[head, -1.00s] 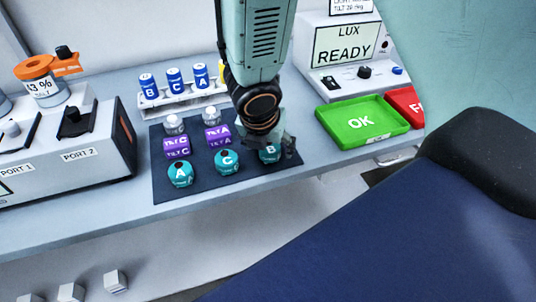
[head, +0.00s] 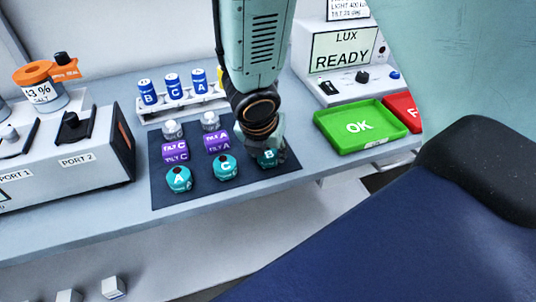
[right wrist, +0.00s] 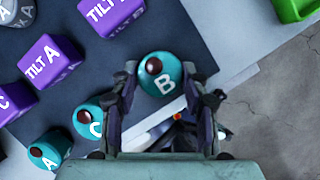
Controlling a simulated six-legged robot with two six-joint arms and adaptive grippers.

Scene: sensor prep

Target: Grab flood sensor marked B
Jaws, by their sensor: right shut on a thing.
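The teal flood sensor marked B (head: 268,159) sits at the right end of the front row on the dark mat (head: 285,172). My right gripper (head: 262,150) is down over it. In the right wrist view, my right gripper (right wrist: 161,92) has its two fingers closed on either side of sensor B (right wrist: 160,80), whose letter and dark round spot face up. The gripper hides part of the sensor in the head view. Teal sensors C (head: 225,167) and A (head: 179,179) stand to its left. My left gripper is not in view.
Purple tilt blocks (head: 216,142) and pale sensors (head: 172,129) stand behind on the mat. A rack of blue bottles (head: 172,87) is at the back. A green OK tray (head: 345,141) and a red tray (head: 402,111) lie right. The table's front edge is close.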

